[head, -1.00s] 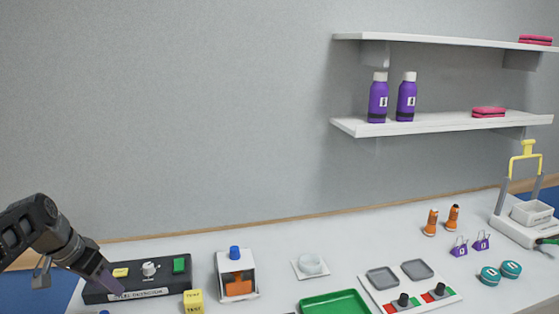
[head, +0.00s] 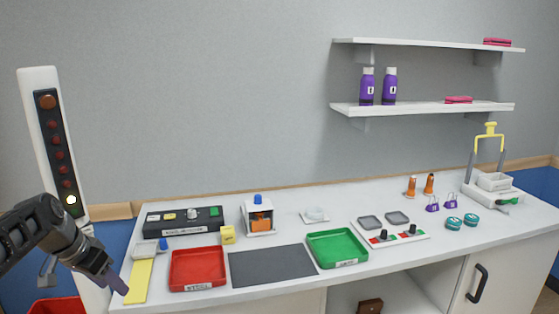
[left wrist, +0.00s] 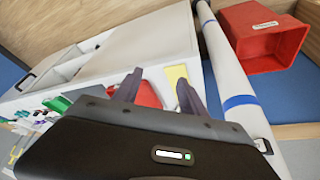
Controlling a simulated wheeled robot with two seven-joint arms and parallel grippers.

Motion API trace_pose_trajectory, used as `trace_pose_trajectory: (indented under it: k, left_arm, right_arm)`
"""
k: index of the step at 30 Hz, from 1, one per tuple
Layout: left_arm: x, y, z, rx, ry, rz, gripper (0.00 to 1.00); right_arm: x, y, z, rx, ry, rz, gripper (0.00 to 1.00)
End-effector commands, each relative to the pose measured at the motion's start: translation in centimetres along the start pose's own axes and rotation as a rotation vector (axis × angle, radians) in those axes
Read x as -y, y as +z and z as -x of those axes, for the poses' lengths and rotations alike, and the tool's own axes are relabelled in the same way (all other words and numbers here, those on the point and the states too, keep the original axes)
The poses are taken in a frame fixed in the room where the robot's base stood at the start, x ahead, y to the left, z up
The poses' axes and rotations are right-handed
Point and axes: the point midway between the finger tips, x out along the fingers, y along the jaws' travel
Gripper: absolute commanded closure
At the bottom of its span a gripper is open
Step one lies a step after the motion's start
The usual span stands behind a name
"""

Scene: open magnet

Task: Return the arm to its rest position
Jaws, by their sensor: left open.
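My left arm comes in at the lower left of the head view. Its gripper (head: 112,284) is in front of the yellow strip (head: 139,281) at the table's left end, as seen from the head. In the left wrist view the two fingers of the gripper (left wrist: 158,92) stand apart with nothing between them. The red tray (left wrist: 146,95) and the yellow strip (left wrist: 176,77) show beyond the fingers, clear of them. My right gripper is in neither view.
The white table (head: 290,288) holds a black detector box (head: 183,221), a red tray (head: 198,268), a dark mat (head: 270,265) and a green tray (head: 337,248). A white post with lights (head: 53,140) stands at the left. A red bin (left wrist: 262,38) is on the floor.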

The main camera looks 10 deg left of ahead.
Motion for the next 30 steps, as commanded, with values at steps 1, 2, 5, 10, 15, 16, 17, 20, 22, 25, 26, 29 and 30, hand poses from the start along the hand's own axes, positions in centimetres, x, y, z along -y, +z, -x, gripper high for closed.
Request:
trace_pose_trajectory:
  k: [1, 2, 5, 10, 15, 16, 17, 20, 22, 25, 26, 29, 30]
  left_arm:
    - [-0.3, 0.0, -0.7, 0.003, 0.006, 0.001, 0.51]
    - [-0.4, 0.0, -1.1, 0.004, 0.009, 0.004, 0.51]
    - [-0.9, 0.0, -2.6, 0.007, 0.017, 0.013, 0.51]
    - [-2.1, 0.0, -5.4, 0.012, 0.034, 0.030, 0.51]
    - [-4.1, 0.4, -9.7, 0.023, 0.060, 0.055, 0.51]
    - [-4.6, 0.5, -10.6, 0.027, 0.066, 0.060, 0.51]
    - [-5.2, 0.7, -11.5, 0.029, 0.072, 0.066, 0.51]
    - [-7.2, 1.4, -14.9, 0.042, 0.093, 0.090, 0.51]
    - [-9.2, 2.2, -17.7, 0.052, 0.110, 0.109, 0.51]
    - [-13.0, 4.2, -22.3, 0.076, 0.141, 0.145, 0.51]
    - [-14.6, 5.1, -23.9, 0.087, 0.153, 0.158, 0.51]
    - [-20.0, 8.8, -28.6, 0.124, 0.187, 0.209, 0.51]
    - [-22.2, 10.5, -30.2, 0.138, 0.198, 0.231, 0.51]
  right_arm:
    - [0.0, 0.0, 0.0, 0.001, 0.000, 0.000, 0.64]
    - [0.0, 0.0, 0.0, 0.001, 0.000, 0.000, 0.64]
    - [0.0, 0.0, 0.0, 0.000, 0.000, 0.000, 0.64]
    - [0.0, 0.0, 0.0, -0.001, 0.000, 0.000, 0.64]
    - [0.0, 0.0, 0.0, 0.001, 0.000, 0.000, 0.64]
    - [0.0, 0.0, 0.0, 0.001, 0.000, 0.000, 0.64]
    - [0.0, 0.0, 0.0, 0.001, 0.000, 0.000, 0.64]
    - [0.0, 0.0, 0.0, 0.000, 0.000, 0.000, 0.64]
    - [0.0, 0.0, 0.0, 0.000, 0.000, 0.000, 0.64]
    - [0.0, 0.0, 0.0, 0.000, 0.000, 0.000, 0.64]
    - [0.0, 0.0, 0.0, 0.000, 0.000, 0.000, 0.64]
    - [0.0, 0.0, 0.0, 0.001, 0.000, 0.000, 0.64]
    - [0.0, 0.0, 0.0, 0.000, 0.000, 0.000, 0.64]
